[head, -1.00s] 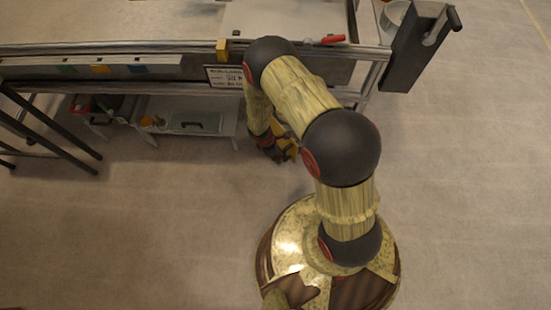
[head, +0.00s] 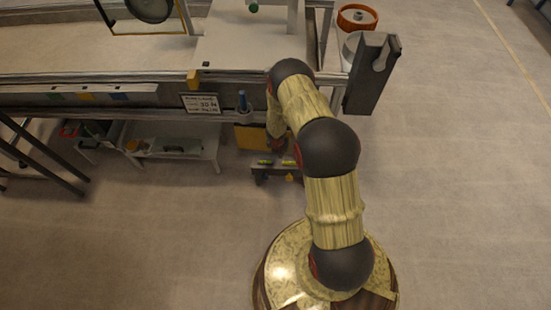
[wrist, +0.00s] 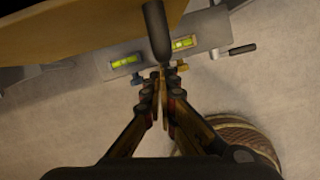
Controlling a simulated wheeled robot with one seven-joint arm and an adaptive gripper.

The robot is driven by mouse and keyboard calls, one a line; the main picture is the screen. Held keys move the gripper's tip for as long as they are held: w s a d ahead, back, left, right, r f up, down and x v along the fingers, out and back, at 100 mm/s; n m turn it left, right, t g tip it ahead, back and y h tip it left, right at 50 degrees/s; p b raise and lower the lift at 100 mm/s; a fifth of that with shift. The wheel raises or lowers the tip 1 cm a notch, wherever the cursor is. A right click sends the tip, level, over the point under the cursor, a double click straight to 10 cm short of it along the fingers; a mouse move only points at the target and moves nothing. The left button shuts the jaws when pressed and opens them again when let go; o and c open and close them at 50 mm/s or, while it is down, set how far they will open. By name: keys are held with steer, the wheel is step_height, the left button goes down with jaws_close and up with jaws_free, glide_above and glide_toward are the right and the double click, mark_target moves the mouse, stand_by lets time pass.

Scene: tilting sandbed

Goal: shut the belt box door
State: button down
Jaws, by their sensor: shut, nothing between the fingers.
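A yellow-orange panel (head: 252,138), which looks like the belt box door, stands under the bench edge in the head view, partly behind my arm. In the wrist view a tan panel (wrist: 75,38) fills the upper left, with a dark rounded handle (wrist: 157,32) at its edge. My gripper (wrist: 163,76) is shut and empty, its fingertips appearing just below the handle's end. I cannot tell whether they touch it. In the head view my arm hides most of the gripper. The door's hinge and how far it stands open cannot be made out.
A dark bar with two green spirit levels (head: 270,162) sits low under the bench; it also shows beyond my fingertips in the wrist view (wrist: 127,61). A low white table (head: 172,148) stands to the left. A grey bracket (head: 371,75) is at the right corner. Open floor lies in front.

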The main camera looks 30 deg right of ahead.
steer(key=shift+w+d+n+p, duration=0.45)
steer(key=shift+w+d, duration=0.2)
steer(key=shift+d, duration=0.2)
